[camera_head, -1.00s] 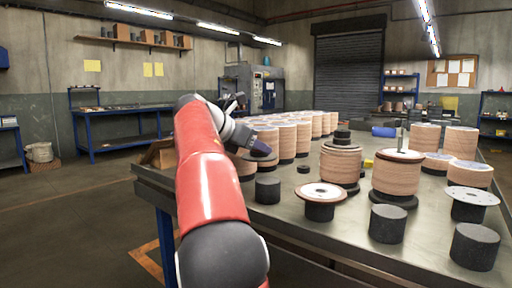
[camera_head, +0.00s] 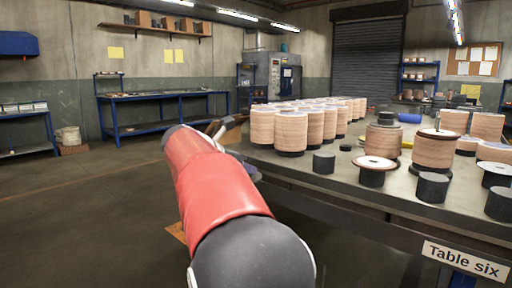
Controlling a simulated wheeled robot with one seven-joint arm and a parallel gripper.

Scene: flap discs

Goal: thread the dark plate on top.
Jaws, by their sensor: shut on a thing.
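My gripper (camera_head: 246,168) is mostly hidden behind my red arm, left of the table's edge; only a small dark part shows. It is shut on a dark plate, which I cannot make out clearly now. A stack of tan discs (camera_head: 434,152) stands on a dark base on the right, with a thin rod rising from its top and a flat plate around the rod. Behind it, another tan stack (camera_head: 383,142) carries dark round pieces on top. My gripper is well left of both stacks and apart from them.
Several tan disc stacks (camera_head: 291,132) fill the table's left part. Dark cylinders (camera_head: 432,187) and a pale-topped disc on a dark stand (camera_head: 374,164) line the front. A blue roll (camera_head: 410,118) lies behind. The floor (camera_head: 80,215) at left is open.

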